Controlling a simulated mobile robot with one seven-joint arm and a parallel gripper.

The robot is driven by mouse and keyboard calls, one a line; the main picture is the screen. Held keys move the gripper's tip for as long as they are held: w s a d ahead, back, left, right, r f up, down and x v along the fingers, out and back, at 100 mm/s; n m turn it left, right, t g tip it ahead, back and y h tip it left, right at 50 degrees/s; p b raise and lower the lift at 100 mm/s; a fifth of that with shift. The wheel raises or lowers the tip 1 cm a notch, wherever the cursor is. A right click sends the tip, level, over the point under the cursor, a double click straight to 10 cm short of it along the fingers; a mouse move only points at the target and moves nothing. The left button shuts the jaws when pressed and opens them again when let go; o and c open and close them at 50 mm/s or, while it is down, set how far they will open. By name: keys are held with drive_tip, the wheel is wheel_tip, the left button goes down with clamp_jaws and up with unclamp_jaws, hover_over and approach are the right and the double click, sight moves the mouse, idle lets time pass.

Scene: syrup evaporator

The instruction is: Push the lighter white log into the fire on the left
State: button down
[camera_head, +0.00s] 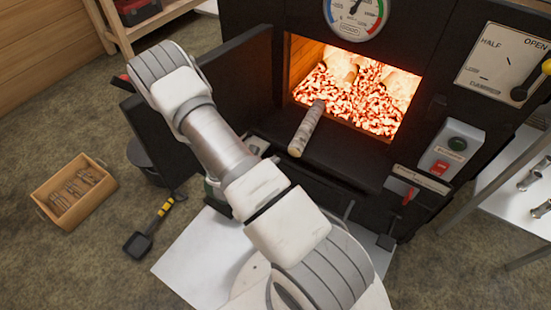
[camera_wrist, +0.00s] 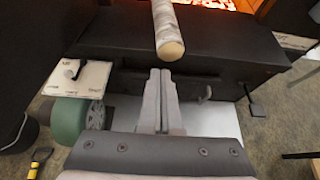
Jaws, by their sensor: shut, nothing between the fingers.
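The lighter white log (camera_head: 307,128) lies on the dark ledge (camera_head: 345,160) in front of the firebox opening, its far end toward the embers. In the wrist view the log's pale near end (camera_wrist: 170,47) points toward my gripper (camera_wrist: 160,75). My gripper is shut and empty, just short of that end, with a small gap in the picture between them. In the head view my gripper is hidden behind my arm. The fire (camera_head: 375,95) glows inside the open firebox, with darker logs among the embers.
The open firebox door (camera_head: 238,85) stands left of the opening. A gauge (camera_head: 356,12) is above. A lever panel (camera_head: 503,62) and a switch box (camera_head: 451,148) are at right. A wooden crate (camera_head: 45,209) and a small shovel (camera_head: 150,230) lie on the floor at left.

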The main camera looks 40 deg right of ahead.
sight(289, 150)
drive_tip(key=b+x, duration=0.2)
drive_tip(key=x, duration=0.3)
drive_tip(key=b+x, duration=0.2)
drive_tip(key=x, duration=0.4)
drive_tip(key=shift+d+r+b, duration=0.15)
drive_tip(key=shift+d+b, duration=0.15)
drive_tip(key=shift+w+d+b, duration=0.65)
drive_tip(key=shift+w+d, duration=0.2)
drive_tip(key=shift+d, duration=1.2)
drive_tip(key=shift+w+d+b, duration=0.6)
drive_tip(key=shift+w+d, duration=0.25)
drive_tip(key=shift+d, duration=1.15)
drive_tip(key=shift+w+d+b, duration=0.65)
drive_tip(key=shift+w+d, duration=0.2)
drive_tip(key=shift+d, duration=1.2)
drive_tip(key=p+v, duration=0.1)
drive_tip(key=v, duration=0.3)
drive_tip(key=f+p+v, duration=0.1)
drive_tip(key=p+v, duration=0.1)
drive_tip(key=v, duration=0.2)
drive_tip(key=a+f+p+v, duration=0.1)
drive_tip(key=p+v, duration=0.1)
drive_tip(key=v, duration=0.2)
drive_tip(key=shift+s+a+r, duration=0.15)
drive_tip(key=shift+s+a, duration=0.1)
drive_tip(key=shift+a, duration=0.05)
drive_tip(key=shift+r, duration=0.1)
